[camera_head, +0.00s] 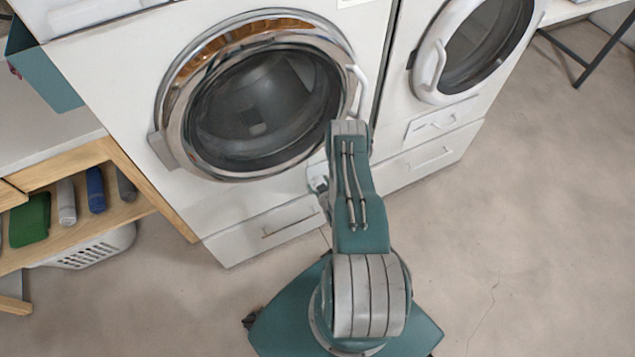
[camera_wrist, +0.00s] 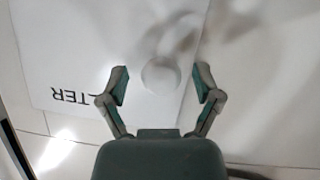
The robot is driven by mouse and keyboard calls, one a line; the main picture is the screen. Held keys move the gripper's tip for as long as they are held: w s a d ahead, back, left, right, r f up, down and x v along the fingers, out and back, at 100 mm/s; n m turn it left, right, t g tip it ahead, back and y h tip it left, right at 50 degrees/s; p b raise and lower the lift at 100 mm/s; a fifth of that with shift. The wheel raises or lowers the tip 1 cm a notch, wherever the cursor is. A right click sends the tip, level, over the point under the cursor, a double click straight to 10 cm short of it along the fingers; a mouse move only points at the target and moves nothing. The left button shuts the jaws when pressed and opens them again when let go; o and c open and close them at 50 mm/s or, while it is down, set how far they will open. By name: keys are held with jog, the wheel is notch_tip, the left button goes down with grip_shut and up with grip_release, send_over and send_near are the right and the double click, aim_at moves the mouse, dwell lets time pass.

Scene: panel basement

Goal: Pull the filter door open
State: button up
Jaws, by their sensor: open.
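The filter door (camera_wrist: 75,60) is a white panel with upside-down lettering, of which "LTER" is readable in the wrist view. A round white knob (camera_wrist: 160,75) stands out from it. My gripper (camera_wrist: 161,71) is open, with one finger on each side of the knob and a visible gap to both. The door looks shut. In the head view my arm covers the lower right front of the left washing machine (camera_head: 110,75), and the filter door cannot be made out there.
The left machine has a round chrome-rimmed door (camera_head: 265,95) and a lower drawer (camera_head: 290,222). A second machine (camera_head: 435,125) stands to the right. A wooden shelf (camera_head: 130,205) with rolled towels and a white basket (camera_head: 95,248) are at left. Floor at right is clear.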

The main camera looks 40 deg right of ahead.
jog(key=shift+w+f, duration=0.1)
jog(key=shift+w, duration=0.15)
grip_shut()
jog(key=shift+s, duration=0.1)
